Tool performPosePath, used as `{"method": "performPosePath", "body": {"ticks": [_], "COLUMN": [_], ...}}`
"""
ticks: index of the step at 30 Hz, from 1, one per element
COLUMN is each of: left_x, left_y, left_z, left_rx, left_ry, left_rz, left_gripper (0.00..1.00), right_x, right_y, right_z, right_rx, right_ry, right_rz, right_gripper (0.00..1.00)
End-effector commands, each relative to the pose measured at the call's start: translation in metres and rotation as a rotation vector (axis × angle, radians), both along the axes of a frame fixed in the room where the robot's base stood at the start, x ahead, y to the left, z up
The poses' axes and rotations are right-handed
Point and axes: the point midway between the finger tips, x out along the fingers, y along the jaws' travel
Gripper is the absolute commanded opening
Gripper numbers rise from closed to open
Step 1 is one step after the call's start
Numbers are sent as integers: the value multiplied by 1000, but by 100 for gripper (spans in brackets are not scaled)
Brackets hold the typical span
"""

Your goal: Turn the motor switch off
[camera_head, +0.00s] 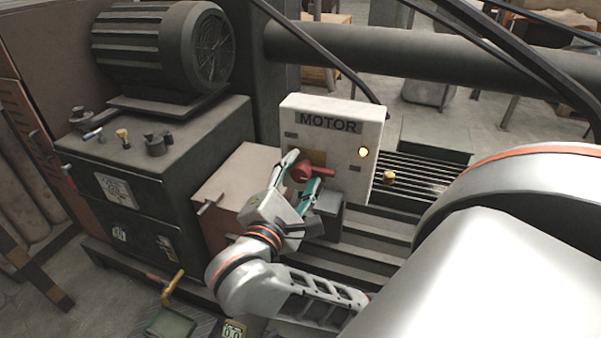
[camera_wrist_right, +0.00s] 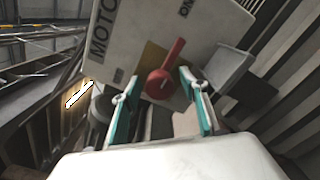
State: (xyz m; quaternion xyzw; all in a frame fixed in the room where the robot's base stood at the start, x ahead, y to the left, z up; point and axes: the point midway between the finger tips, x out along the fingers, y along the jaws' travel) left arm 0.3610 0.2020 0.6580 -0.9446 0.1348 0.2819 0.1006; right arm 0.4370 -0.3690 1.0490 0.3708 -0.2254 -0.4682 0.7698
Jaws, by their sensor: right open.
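The white motor box (camera_head: 345,112) carries the label MOTOR and a lit yellow lamp (camera_head: 363,152). A red rotary switch (camera_head: 303,172) sits on its front, over a yellow plate; its handle points right in the head view. My right gripper (camera_head: 302,173) is open at the box front, with its teal-padded fingers on either side of the switch as seen from the head. In the right wrist view the red switch (camera_wrist_right: 165,84) lies between and ahead of the two fingertips (camera_wrist_right: 152,84). I cannot tell whether a finger touches it. My left gripper is not in view.
A large dark motor (camera_head: 160,45) stands on a dark cabinet (camera_head: 150,165) at the left. A pinkish box (camera_head: 235,180) is beside the motor box. A thick pipe (camera_head: 420,52) runs behind it. Slatted metal (camera_head: 415,175) lies to its right.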

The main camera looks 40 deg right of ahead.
Motion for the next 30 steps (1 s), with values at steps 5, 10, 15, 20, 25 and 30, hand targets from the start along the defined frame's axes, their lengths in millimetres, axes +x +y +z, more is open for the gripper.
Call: {"method": "performPosePath", "body": {"ticks": [5,10,15,20,25,30], "left_x": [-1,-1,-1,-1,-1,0], "left_y": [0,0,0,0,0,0], "left_z": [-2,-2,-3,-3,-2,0], "left_rx": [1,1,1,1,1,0], "left_ry": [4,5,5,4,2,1], "left_rz": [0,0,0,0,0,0], "left_gripper": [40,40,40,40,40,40], "right_x": [0,0,0,0,-1,-1], "right_y": [0,0,0,0,0,1], "right_z": [0,0,-1,-1,-1,-1], "right_rx": [0,0,-7,-32,-83,-152], "right_ry": [0,1,16,67,166,302], "right_rz": [0,0,0,0,0,1], "right_gripper": [13,5,5,5,5,5]}}
